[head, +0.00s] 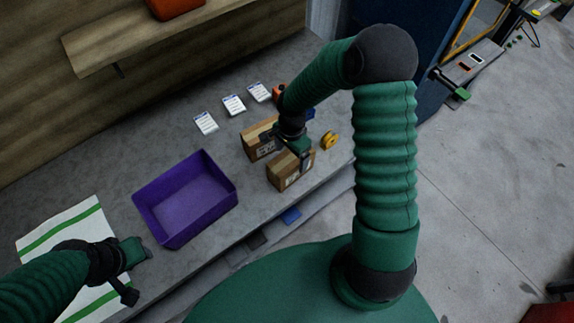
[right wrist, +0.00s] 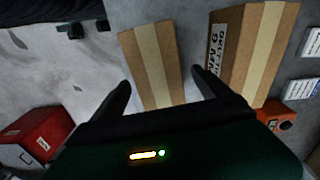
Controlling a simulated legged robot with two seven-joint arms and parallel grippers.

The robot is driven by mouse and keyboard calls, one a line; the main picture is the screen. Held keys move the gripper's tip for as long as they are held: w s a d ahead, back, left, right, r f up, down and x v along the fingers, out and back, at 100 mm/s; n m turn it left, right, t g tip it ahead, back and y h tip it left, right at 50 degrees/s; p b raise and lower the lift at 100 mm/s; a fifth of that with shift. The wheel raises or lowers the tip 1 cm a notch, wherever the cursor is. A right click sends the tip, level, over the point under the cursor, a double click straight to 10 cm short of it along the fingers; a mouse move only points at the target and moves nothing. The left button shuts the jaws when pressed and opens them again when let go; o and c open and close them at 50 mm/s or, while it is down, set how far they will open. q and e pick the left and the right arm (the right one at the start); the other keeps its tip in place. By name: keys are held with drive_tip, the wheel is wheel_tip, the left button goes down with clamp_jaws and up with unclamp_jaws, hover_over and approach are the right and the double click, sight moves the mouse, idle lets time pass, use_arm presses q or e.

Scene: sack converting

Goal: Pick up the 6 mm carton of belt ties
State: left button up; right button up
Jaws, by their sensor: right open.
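Two brown cardboard cartons stand side by side on the grey bench: a back carton (head: 252,148) and a front carton (head: 281,183). In the right wrist view, the front carton (right wrist: 155,60) lies ahead between my spread fingers, and the back carton (right wrist: 262,45) is to the right with a white label on its side.
A purple bin (head: 186,205) stands left of the cartons. Several white cards (head: 233,104) lie behind them. A yellow tape roll (head: 330,140) is to their right. The white cloth with green stripes (head: 62,222) lies at left. A wooden shelf (head: 130,50) overhangs the back.

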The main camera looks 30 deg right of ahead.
drive_tip(key=f, duration=0.6)
drive_tip(key=shift+s+d+f+p, duration=0.15)
drive_tip(key=shift+d+f+p, duration=0.05)
drive_tip(key=shift+d+p, duration=0.1)
drive_tip(key=shift+a+f, duration=0.15)
drive_tip(key=shift+f, duration=0.1)
drive_tip(key=shift+a, duration=0.35)
drive_tip(key=shift+r, duration=0.1)
drive_tip(key=shift+c, duration=2.1)
drive_tip(key=shift+d, duration=0.25)
drive_tip(key=c, duration=0.7)
use_arm(q)
drive_tip(key=shift+d+r, duration=0.4)
drive_tip(key=shift+d, duration=0.15)
use_arm(e)
drive_tip(key=shift+a, duration=0.1)
clamp_jaws()
use_arm(q)
drive_tip(key=shift+d, duration=0.1)
